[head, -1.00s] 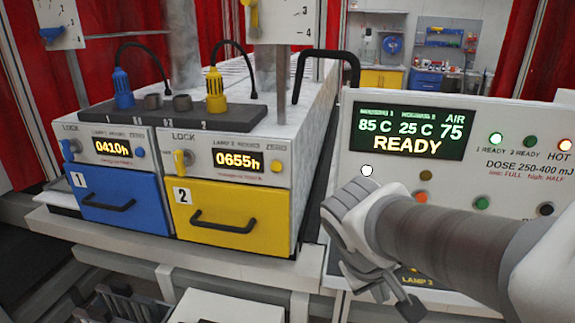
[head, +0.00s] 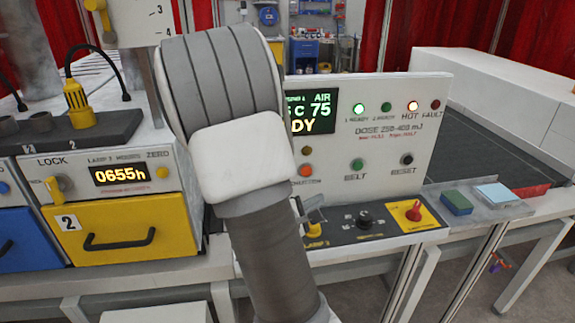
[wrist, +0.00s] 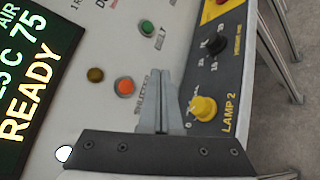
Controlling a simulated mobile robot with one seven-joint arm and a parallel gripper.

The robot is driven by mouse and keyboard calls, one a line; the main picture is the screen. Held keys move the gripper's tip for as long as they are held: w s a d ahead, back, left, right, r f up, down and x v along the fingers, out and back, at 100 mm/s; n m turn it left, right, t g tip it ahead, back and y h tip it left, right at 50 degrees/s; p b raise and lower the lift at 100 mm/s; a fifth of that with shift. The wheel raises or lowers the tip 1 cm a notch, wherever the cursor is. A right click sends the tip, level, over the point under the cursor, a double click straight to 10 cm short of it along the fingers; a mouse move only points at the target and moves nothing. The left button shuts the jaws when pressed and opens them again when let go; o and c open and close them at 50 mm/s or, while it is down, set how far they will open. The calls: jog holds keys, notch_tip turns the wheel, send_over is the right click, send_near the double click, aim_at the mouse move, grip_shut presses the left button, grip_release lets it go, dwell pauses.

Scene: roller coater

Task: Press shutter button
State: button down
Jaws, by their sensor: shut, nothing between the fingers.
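In the wrist view the orange button (wrist: 126,87) is just left of my fingertips. My gripper (wrist: 160,72) is shut and empty, its fingers over the panel between the orange button and the yellow LAMP 2 knob (wrist: 203,107). I cannot tell whether the tips touch the panel. In the head view my arm hides the panel's left part; only a bit of my gripper (head: 312,212) shows.
A brown button (wrist: 95,75), a green BELT button (head: 356,163) and a black RESET button (head: 407,159) sit near the orange one. A white round button (wrist: 64,154) is at lower left in the wrist view. The display (wrist: 35,70) reads READY. A red switch (head: 413,210) is lower right.

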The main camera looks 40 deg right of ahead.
aim_at(306, 171)
jog(key=shift+w+f+n+t, duration=0.2)
jog(key=shift+w+n+t, duration=0.1)
jog(key=shift+w, duration=0.05)
jog(key=shift+w+d+p, duration=0.2)
jog(key=shift+w+d, duration=0.55)
jog(key=shift+w, duration=0.55)
jog(key=shift+w+d+p, duration=0.25)
jog(key=shift+w+d, duration=0.45)
jog(key=shift+w, duration=0.55)
jog(key=shift+w+d+p, duration=0.2)
jog(key=shift+w+d, duration=0.55)
jog(key=shift+w, duration=0.55)
jog(key=shift+w+d+b, duration=0.2)
jog(key=shift+w+b, duration=0.15)
jog(key=shift+b, duration=0.1)
